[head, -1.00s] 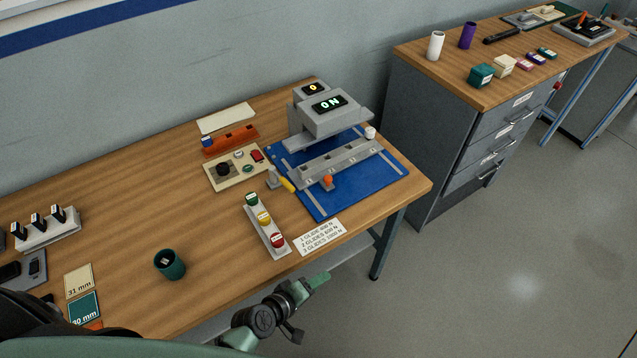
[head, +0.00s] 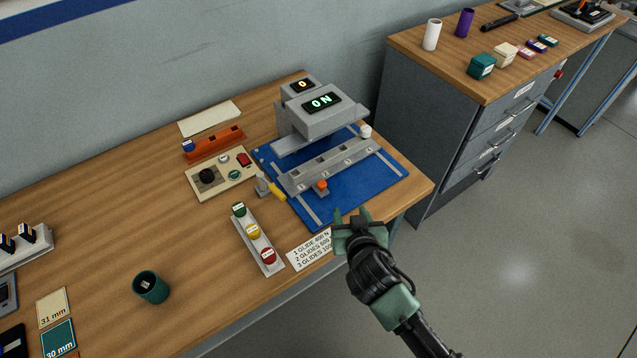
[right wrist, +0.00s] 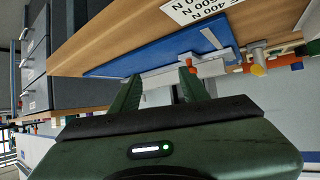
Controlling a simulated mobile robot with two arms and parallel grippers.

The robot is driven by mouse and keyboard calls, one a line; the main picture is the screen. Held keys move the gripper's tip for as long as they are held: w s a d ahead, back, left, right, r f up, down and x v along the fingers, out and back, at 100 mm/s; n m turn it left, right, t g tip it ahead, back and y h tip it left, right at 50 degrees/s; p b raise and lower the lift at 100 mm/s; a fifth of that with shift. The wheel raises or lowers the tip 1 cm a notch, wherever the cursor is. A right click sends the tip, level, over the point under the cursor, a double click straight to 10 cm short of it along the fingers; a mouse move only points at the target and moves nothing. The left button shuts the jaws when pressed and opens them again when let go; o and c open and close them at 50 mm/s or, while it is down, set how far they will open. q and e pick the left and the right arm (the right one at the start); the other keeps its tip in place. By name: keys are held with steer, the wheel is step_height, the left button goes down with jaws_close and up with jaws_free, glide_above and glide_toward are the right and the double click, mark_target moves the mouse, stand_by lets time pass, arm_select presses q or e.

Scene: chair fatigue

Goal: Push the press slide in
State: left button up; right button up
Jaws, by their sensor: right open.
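The grey press (head: 322,110) stands at the back right of the wooden table, its display reading ON. Below its head, a long grey slotted bar (head: 345,160) lies across the blue base plate (head: 365,190). A small grey piece with an orange knob (head: 322,185) sticks out at the bar's front; I cannot tell which part is the slide. My right gripper (head: 352,213) is open and empty over the plate's front edge, apart from the knob. In the right wrist view its spread fingers (right wrist: 160,88) point toward the bar. My left gripper is out of view.
A yellow lever (head: 276,191) stands left of the plate. A strip with green, yellow and red buttons (head: 257,240) and a force card (head: 311,250) lie in front. A control box (head: 221,174) and a green cup (head: 151,287) are further left. A drawer cabinet (head: 440,130) stands right.

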steer(key=n+t+y, duration=0.1)
steer(key=y, duration=0.1)
glide_toward(322, 185)
steer(key=shift+w+d+f, duration=0.15)
steer(key=shift+w+f, duration=0.15)
steer(key=shift+w, duration=0.1)
steer(key=shift+w+a, duration=0.25)
steer(key=shift+a, duration=0.05)
steer(key=shift+x, duration=3.75)
jaws_close()
